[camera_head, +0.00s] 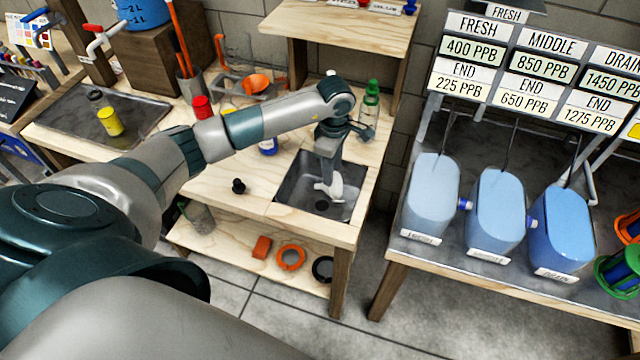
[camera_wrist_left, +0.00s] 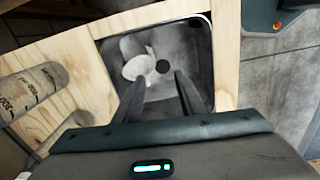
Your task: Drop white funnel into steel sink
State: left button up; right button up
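The white funnel (camera_head: 333,188) lies in the steel sink (camera_head: 293,191), tilted on its side near the dark drain. In the left wrist view the funnel (camera_wrist_left: 138,66) lies on the floor of the sink (camera_wrist_left: 107,50), beside the round black drain (camera_wrist_left: 163,66). My left gripper (camera_head: 331,168) points down over the sink. In the left wrist view its fingers (camera_wrist_left: 160,77) are spread apart with nothing held between them, and the funnel is beyond the tips. My right gripper is not in view.
A graduated cylinder (camera_wrist_left: 30,92) is beside the sink. Blue tanks (camera_head: 497,212) stand on the right-hand table. Shelves lie above and below the bench.

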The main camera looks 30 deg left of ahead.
pick_arm(q)
notch_tip(320, 180, up, 13)
jog(key=b, duration=0.3)
jog(key=shift+f, duration=0.15)
dwell(0.6)
